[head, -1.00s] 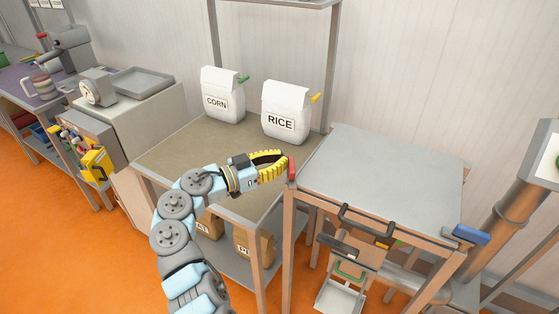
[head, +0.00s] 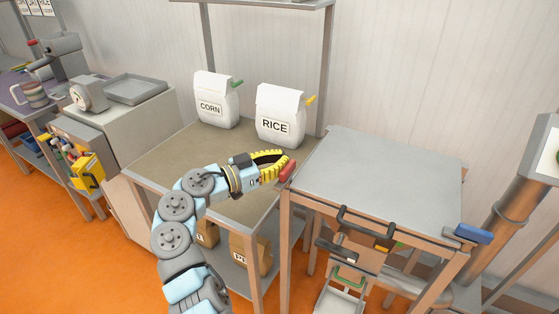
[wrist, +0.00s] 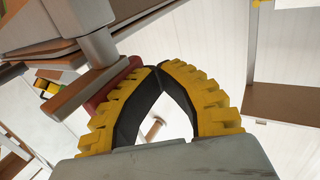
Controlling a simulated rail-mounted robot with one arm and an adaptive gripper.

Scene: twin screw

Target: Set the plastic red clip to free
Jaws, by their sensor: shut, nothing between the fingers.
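The red clip (head: 287,172) is a small red lever at the left front corner of the grey metal table (head: 380,180). In the head view it leans, its upper end toward the right. My gripper (head: 287,158) is shut and empty, its yellow fingertips close beside the clip. I cannot tell whether they touch. In the wrist view the fingertips (wrist: 158,68) meet with an empty gap behind them. Part of the red clip (wrist: 108,90) shows behind the left finger, which hides the rest. A blue clip (head: 473,233) sits at the table's right front corner.
White bags labelled CORN (head: 216,101) and RICE (head: 281,117) stand on the shelf table behind my gripper. A dark handle (head: 365,218) lines the grey table's front edge. The grey tabletop is bare. A slanted metal tube (head: 515,205) stands at the right.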

